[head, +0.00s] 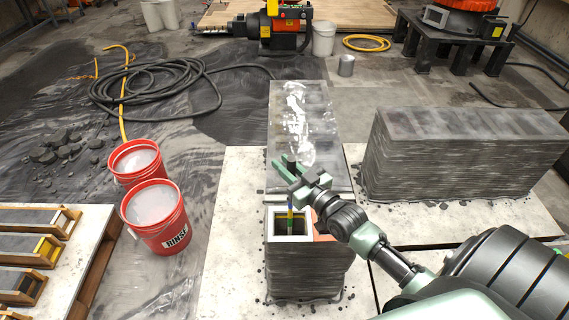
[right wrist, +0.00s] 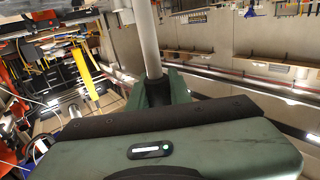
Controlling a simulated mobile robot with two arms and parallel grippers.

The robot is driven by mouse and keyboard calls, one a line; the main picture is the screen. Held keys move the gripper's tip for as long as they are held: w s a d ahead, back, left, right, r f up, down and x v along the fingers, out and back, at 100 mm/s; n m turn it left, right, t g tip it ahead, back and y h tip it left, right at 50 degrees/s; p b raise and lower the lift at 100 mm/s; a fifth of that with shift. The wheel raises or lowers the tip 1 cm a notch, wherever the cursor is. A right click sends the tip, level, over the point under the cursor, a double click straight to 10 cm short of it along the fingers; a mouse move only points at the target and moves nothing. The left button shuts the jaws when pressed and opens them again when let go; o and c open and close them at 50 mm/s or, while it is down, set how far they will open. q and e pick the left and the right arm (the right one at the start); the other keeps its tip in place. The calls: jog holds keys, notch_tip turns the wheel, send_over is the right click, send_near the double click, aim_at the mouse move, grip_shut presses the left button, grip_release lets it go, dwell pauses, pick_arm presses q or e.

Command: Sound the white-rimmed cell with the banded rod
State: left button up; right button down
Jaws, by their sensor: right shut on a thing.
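My right gripper (head: 285,168) is above the near end of the printed wall and is shut on the banded rod (head: 290,214). The rod hangs down with blue, yellow and green bands showing. In the right wrist view its pale shaft (right wrist: 146,38) rises from a dark part between the jaws (right wrist: 156,90). The white-rimmed cell (head: 273,239) is a square opening at the wall's near end. The rod's lower part shows inside the rim's outline; how deep its tip sits is hard to tell. My left gripper is not in view.
The layered grey wall (head: 308,275) runs away from me, with a reddish patch beside the cell. A second wall (head: 465,150) stands to the right. Two red buckets (head: 155,215) stand left, near a pallet (head: 85,270) with wooden moulds. A black hose (head: 160,90) lies behind.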

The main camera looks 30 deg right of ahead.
notch_tip(320, 180, down, 11)
jog(key=b, duration=0.8)
dwell(1.2)
jog(key=shift+f, duration=0.1)
notch_tip(320, 180, up, 27)
jog(key=p, duration=2.5)
